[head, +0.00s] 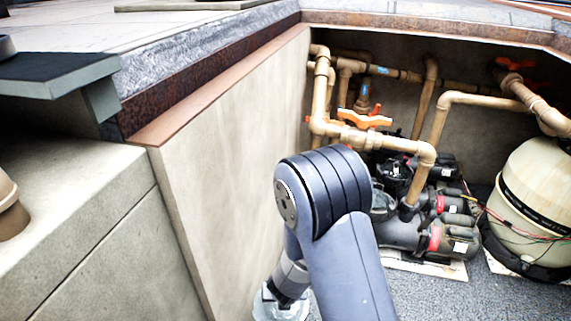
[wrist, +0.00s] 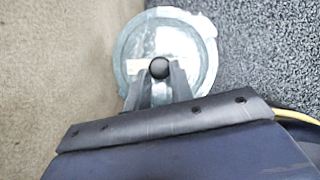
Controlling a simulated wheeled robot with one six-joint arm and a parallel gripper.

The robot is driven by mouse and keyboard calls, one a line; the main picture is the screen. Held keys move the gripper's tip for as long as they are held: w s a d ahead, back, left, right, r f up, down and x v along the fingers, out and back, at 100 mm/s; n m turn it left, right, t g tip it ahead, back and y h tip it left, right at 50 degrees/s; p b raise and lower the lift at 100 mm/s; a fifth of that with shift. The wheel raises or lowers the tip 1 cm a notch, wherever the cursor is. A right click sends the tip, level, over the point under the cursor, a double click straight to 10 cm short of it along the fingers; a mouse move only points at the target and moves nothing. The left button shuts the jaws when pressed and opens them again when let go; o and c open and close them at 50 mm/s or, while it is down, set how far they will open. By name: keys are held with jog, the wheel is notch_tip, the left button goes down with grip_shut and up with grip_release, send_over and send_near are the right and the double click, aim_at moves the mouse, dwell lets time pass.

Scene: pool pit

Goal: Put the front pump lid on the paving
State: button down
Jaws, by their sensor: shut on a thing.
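The front pump lid (wrist: 197,50) is a round, clear, pale-green disc with a dark round knob in its middle, seen in the wrist view. My gripper (wrist: 160,72) is shut on that knob, one finger on each side. In the head view the lid (head: 268,307) shows at the bottom edge, partly hidden behind my arm. It is low in the pit beside the pale wall. I cannot tell whether it touches the floor. The paving (head: 75,25) is the light slab surface above the pit at the upper left.
A pale pit wall (head: 225,130) with a rusty edge rises left of my arm. Pumps (head: 425,235), tan pipes with an orange-handled valve (head: 363,118) and a beige tank (head: 535,195) fill the right. A dark-topped ledge (head: 50,72) juts out at left. Grey gravelly floor (head: 440,290) lies below.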

jog(key=shift+r, duration=0.1)
jog(key=shift+h, duration=0.3)
jog(key=shift+w+d+r, duration=0.2)
jog(key=shift+w+d, duration=0.25)
jog(key=shift+w, duration=0.45)
jog(key=shift+w+d+r, duration=0.15)
jog(key=shift+w+d, duration=0.3)
jog(key=shift+w, duration=0.5)
jog(key=shift+w+d+r, duration=0.2)
jog(key=shift+w+d, duration=0.25)
jog(key=shift+w, duration=0.45)
jog(key=shift+w+d+r+b, duration=0.15)
jog(key=shift+w+d+r, duration=0.1)
jog(key=shift+w, duration=0.45)
jog(key=shift+w+d+r+b, duration=0.15)
jog(key=shift+w+r, duration=0.05)
jog(key=shift+w, duration=0.5)
jog(key=shift+w+d+r+b, duration=0.15)
jog(key=shift+w+d+r, duration=0.1)
jog(key=shift+w, duration=0.45)
